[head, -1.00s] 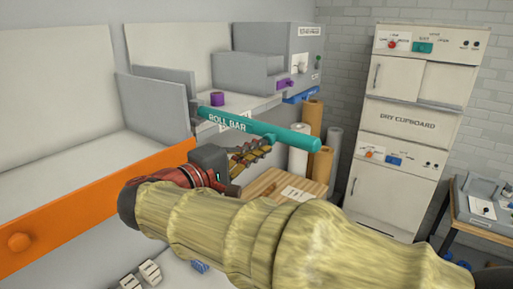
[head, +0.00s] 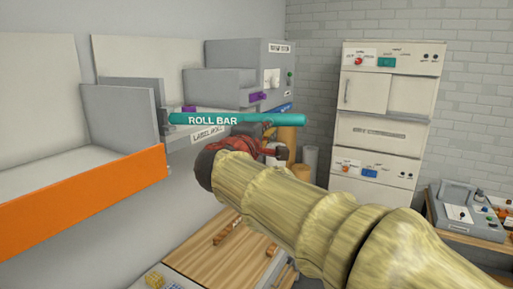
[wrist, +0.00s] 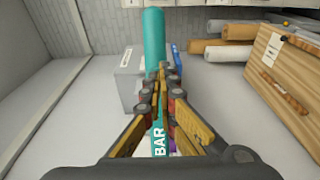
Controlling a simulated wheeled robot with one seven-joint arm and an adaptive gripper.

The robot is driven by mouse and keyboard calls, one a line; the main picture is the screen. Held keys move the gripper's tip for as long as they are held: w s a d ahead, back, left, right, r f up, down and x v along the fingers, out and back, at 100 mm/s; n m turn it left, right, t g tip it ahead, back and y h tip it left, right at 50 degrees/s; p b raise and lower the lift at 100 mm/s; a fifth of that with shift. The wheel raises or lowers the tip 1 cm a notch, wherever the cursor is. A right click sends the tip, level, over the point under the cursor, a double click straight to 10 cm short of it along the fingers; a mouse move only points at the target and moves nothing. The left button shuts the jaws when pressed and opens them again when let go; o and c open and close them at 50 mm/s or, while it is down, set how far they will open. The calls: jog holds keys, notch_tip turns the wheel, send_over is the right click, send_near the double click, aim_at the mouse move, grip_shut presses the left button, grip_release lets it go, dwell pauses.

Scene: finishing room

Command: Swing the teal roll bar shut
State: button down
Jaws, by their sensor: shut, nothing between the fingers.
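The teal roll bar (head: 212,120) runs nearly level across the middle of the head view, its lettering facing me. Its left end is at the grey wall unit and its right end reaches out in front of the back shelf. My gripper (head: 270,130) is at the right part of the bar, partly hidden by the bar and my sleeved arm. In the wrist view the bar (wrist: 154,38) runs away behind my shut fingers (wrist: 160,82), which hold nothing. I cannot tell whether the fingers touch the bar.
An orange-fronted drawer (head: 80,200) stands out at the left. A wooden-topped surface (head: 238,245) lies below my arm. Purple and grey fittings (head: 252,98) are behind the bar. A white dry cupboard (head: 385,130) stands at the back, with a bench (head: 465,215) at right.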

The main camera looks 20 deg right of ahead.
jog(key=w+d+n+t+y+b, duration=0.1)
jog(key=w+d, duration=0.1)
jog(key=w+d+n+t+y+b, duration=0.1)
jog(key=w+d, duration=0.2)
jog(key=shift+w+y, duration=0.25)
jog(key=shift+y, duration=0.15)
jog(key=w+d+n+t+y+p, duration=0.1)
jog(key=w+n+t+y+p, duration=0.2)
jog(key=w, duration=2.3)
jog(key=n+y+p, duration=0.4)
jog(key=y+p, duration=0.3)
jog(key=p, duration=0.1)
jog(key=shift+w+d+r+y+p, duration=0.2)
jog(key=shift+d+r+y+p, duration=0.1)
jog(key=shift+y, duration=0.1)
jog(key=shift+a, duration=0.1)
jog(key=shift+a+r, duration=0.1)
